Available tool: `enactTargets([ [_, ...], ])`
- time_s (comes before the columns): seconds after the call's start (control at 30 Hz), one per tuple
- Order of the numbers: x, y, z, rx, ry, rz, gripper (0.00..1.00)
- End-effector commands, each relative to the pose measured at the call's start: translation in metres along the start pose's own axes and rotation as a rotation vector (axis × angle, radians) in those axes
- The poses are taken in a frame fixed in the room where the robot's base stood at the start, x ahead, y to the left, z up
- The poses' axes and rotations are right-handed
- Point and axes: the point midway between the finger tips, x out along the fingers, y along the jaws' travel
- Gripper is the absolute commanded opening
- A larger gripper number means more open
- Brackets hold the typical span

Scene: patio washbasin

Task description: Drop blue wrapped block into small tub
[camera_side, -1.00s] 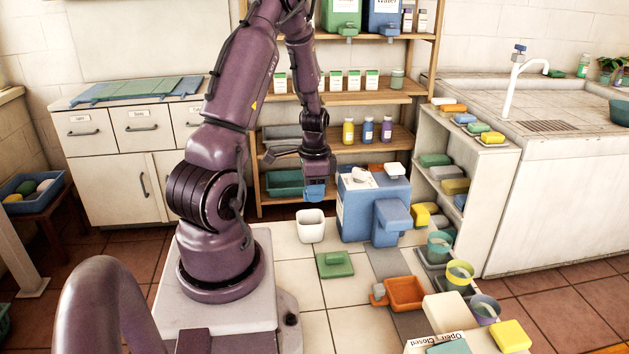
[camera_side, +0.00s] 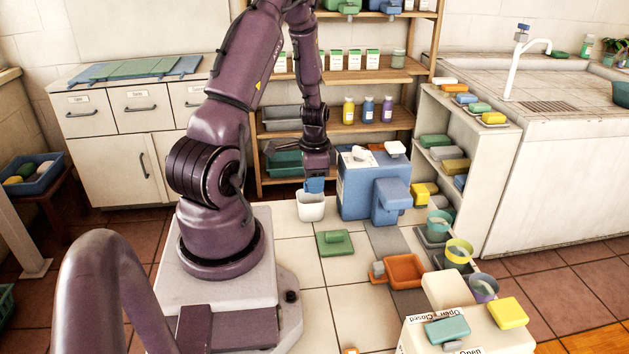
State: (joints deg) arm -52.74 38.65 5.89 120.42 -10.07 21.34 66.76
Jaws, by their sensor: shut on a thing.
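The blue wrapped block (camera_side: 314,185) hangs below my gripper (camera_side: 316,176), which is shut on it. The block is directly above the small white tub (camera_side: 311,206), close to its open top. Whether the block's lower edge is inside the rim I cannot tell. The tub stands upright on the pale tiled surface, left of a large blue dispenser box. The fingertips are small and partly hidden by the gripper body and the block.
The blue dispenser box (camera_side: 356,188) stands close to the tub's right side. A green block on a green base (camera_side: 335,242) lies in front of the tub. An orange tray (camera_side: 404,270) is farther front right. Bare tiles lie left of the green base.

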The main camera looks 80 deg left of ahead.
Motion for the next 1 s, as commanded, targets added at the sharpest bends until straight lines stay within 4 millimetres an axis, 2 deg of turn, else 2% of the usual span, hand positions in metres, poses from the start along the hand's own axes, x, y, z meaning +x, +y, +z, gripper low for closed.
enactTargets([
  [0.03, 0.0, 0.0, 0.0, 0.0, 0.0, 0.0, 0.29],
  [0.13, 0.0, 0.0, 0.0, 0.0, 0.0, 0.0, 0.52],
  [0.17, 0.0, 0.0, 0.0, 0.0, 0.0, 0.0, 0.54],
  [0.4, -0.001, 0.0, 0.0, 0.0, 0.0, 0.0, 0.54],
  [0.53, -0.008, 0.0, 0.0, 0.0, 0.001, -0.001, 0.54],
  [0.67, -0.029, -0.001, -0.001, 0.0, 0.003, -0.005, 0.54],
  [1.0, -0.102, -0.001, -0.001, 0.0, 0.004, -0.005, 0.54],
])
